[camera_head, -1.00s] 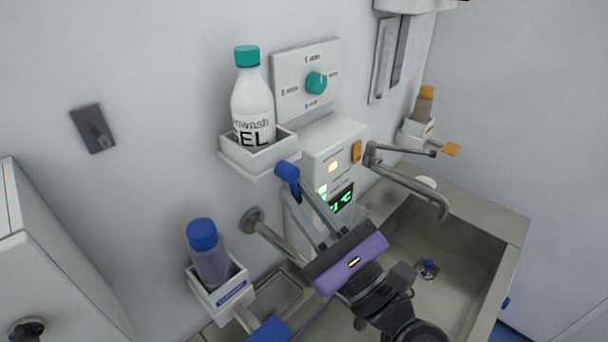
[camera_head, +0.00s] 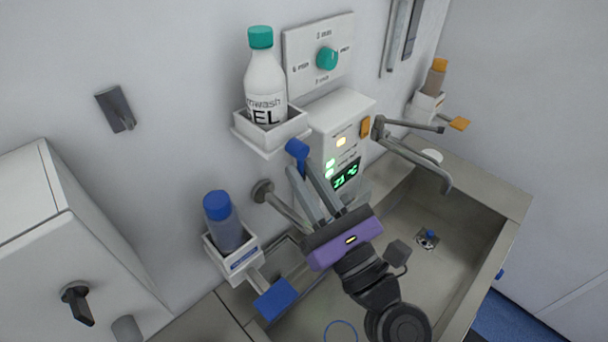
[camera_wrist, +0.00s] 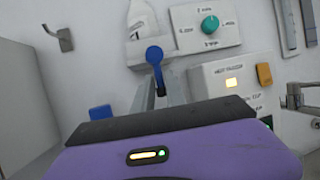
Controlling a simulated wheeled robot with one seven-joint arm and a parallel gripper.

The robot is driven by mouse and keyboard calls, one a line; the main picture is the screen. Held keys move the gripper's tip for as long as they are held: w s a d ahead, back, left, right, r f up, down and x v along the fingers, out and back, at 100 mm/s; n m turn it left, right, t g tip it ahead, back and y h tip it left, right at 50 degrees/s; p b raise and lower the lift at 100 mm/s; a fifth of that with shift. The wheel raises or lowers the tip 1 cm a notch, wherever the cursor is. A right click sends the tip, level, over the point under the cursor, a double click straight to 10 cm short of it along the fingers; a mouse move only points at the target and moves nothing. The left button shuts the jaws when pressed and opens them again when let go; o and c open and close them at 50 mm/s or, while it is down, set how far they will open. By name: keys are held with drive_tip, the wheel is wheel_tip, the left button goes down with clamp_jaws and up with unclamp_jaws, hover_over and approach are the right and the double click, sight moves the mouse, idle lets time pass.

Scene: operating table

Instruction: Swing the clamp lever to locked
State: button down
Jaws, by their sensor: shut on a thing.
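A lever with a blue rounded end (camera_head: 297,150) sits at the tips of my gripper (camera_head: 308,172) in the head view, in front of the white wall unit. In the wrist view the blue lever (camera_wrist: 154,55) stands nearly upright, and its narrow lower end goes down between the grey fingers (camera_wrist: 160,97). My gripper is shut on this lever. The purple and black gripper body hides the lower part of the wrist view. The lever's pivot and any lock marking are hidden, so I cannot tell its locked position.
A white gel bottle (camera_head: 265,90) stands in a wall holder just above the lever. A blue-capped bottle (camera_head: 222,222) with a blue paddle (camera_head: 276,299) is at lower left. A metal spout (camera_head: 420,170) and sink (camera_head: 415,270) lie right. The dial panel (camera_head: 318,55) is above.

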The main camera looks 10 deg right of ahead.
drive_tip(key=c, duration=1.4)
unclamp_jaws()
drive_tip(key=shift+a+f, duration=0.1)
drive_tip(key=shift+a, duration=0.05)
drive_tip(key=shift+c, duration=0.2)
drive_tip(key=shift+s, duration=0.1)
drive_tip(key=b+v, duration=0.4)
drive_tip(key=v, duration=0.3)
drive_tip(key=shift+s, duration=0.35)
drive_tip(key=shift+f, duration=0.1)
